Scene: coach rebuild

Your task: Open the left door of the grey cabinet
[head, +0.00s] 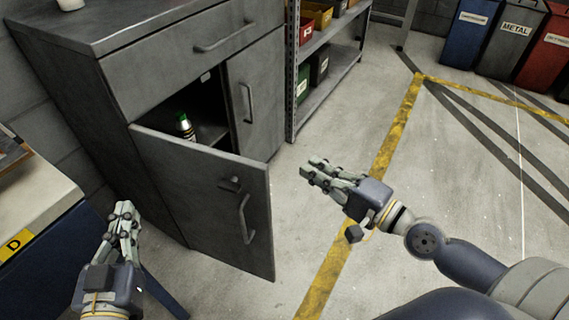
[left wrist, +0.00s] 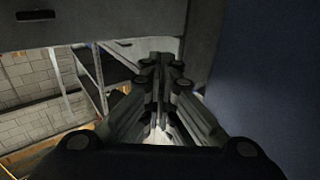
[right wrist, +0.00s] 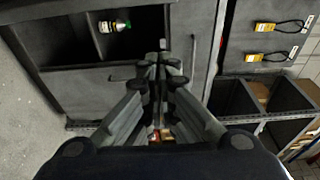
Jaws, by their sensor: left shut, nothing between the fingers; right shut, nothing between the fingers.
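The grey cabinet (head: 80,75) stands at the left of the head view. Its left door (head: 200,185) is swung wide open toward me, with a bar handle (head: 243,218) on its face. The right door (head: 262,110) is closed. A bottle with a green cap (head: 186,127) stands inside; it also shows in the right wrist view (right wrist: 114,25). My right gripper (head: 312,170) is shut and empty, to the right of the open door and apart from it. My left gripper (head: 125,212) is shut and empty, to the left of the door.
A drawer (head: 195,45) above the doors is closed. A shelf rack with coloured bins (head: 318,65) stands right of the cabinet. A workbench (head: 35,200) is at the left edge. Waste bins (head: 510,45) stand at the back right. The floor (head: 450,190) on the right is clear.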

